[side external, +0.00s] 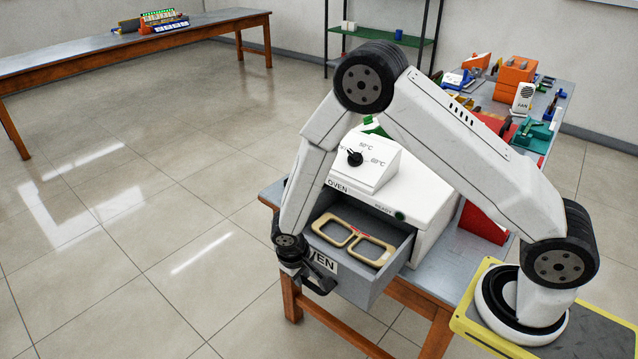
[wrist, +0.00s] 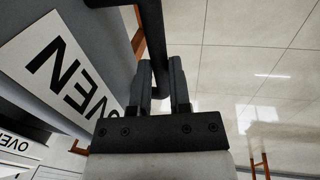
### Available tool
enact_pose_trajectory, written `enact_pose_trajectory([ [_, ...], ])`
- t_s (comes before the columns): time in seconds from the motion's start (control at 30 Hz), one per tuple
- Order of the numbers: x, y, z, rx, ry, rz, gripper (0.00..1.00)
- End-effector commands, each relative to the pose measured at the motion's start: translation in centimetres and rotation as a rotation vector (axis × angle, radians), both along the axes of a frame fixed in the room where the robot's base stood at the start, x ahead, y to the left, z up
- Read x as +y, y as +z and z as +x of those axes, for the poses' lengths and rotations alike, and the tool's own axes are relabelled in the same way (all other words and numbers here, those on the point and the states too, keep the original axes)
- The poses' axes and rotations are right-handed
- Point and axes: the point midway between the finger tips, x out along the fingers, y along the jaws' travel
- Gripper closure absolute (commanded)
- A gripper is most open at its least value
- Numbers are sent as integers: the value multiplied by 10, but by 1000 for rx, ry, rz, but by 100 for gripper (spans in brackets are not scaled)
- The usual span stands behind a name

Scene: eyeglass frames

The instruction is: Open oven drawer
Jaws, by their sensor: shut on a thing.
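The white oven (side external: 400,185) stands on the table with a dial on its sloped top. Its grey drawer (side external: 362,287) is pulled out, and a tan eyeglass frame (side external: 354,243) lies inside it. My gripper (side external: 318,284) is at the drawer's front, beside the "OVEN" label. In the wrist view my gripper (wrist: 164,85) is shut on the dark bar handle (wrist: 152,35), which passes between its two fingers. The drawer front (wrist: 105,50) with its label is to the left there. In the side view the fingers and handle are dark and hard to separate.
The table (side external: 470,262) has a bare strip right of the oven. A red block (side external: 484,224) stands behind the oven's right side. Coloured fixtures and an orange box (side external: 515,75) crowd the far end. Open floor lies left of the drawer.

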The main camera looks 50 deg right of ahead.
Motion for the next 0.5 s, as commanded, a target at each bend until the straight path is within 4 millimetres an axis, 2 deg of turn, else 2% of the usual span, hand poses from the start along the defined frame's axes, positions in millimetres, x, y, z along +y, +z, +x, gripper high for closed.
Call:
enact_pose_trajectory([
  [0.1, 19, 0, 0, 1, 3, 1, 100],
  [0.2, 27, -1, 0, 1, 1, 0, 100],
  [0.5, 33, -1, 0, 2, -1, 0, 100],
])
